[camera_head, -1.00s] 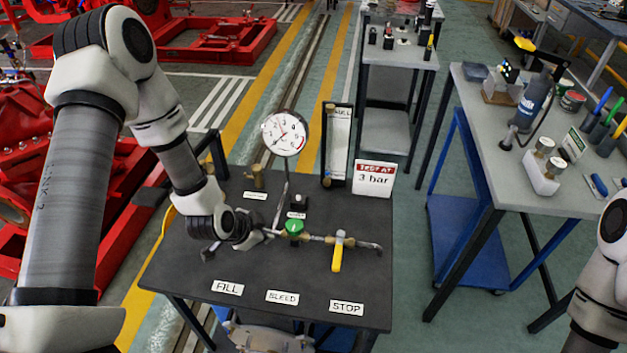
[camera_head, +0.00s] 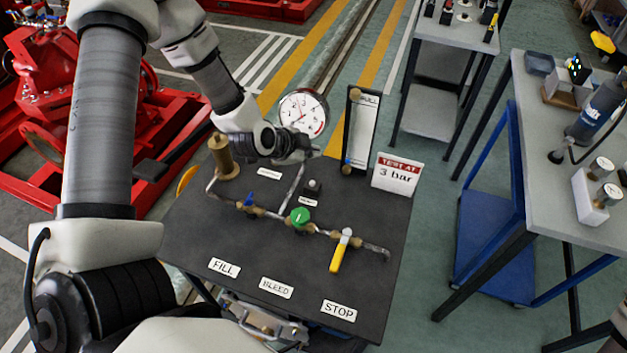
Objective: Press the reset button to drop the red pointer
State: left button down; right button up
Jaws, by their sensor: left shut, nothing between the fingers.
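The round white gauge (camera_head: 302,108) stands at the back of the dark bench (camera_head: 225,235). It has a dark needle and red marks; I cannot make out a separate red pointer. A small black box with a button on top (camera_head: 313,186) stands below the gauge, with a small label (camera_head: 307,202) in front, too small to read surely. My left gripper (camera_head: 312,152) is shut and empty, just below the gauge dial and above and behind the black box in the picture. It appears apart from the button and hides the gauge's lower edge. My right gripper is out of view.
A pipe carries a blue-handled valve (camera_head: 249,200), a green knob (camera_head: 300,217) and a yellow lever (camera_head: 338,255). A brass cylinder (camera_head: 222,157), a sight panel (camera_head: 360,130) and a "TEST AT 3 bar" sign (camera_head: 397,173) stand around. FILL, BLEED and STOP labels line the front.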

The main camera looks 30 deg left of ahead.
aim_at(311, 184)
pick_arm(q)
notch_tip(311, 184, down, 8)
jog(key=b, duration=0.7)
jog(key=shift+r, duration=0.15)
jog(key=shift+f+b, duration=0.35)
jog(key=shift+b, duration=0.05)
jog(key=shift+s+f, duration=0.1)
dwell(0.4)
jog(key=shift+f, duration=0.3)
jog(key=shift+f+b, duration=0.35)
jog(key=shift+f, duration=0.15)
dwell(0.6)
dwell(0.3)
jog(key=shift+r+p, duration=0.95)
jog(key=shift+p, duration=0.15)
notch_tip(311, 184, up, 5)
jog(key=p, duration=0.5)
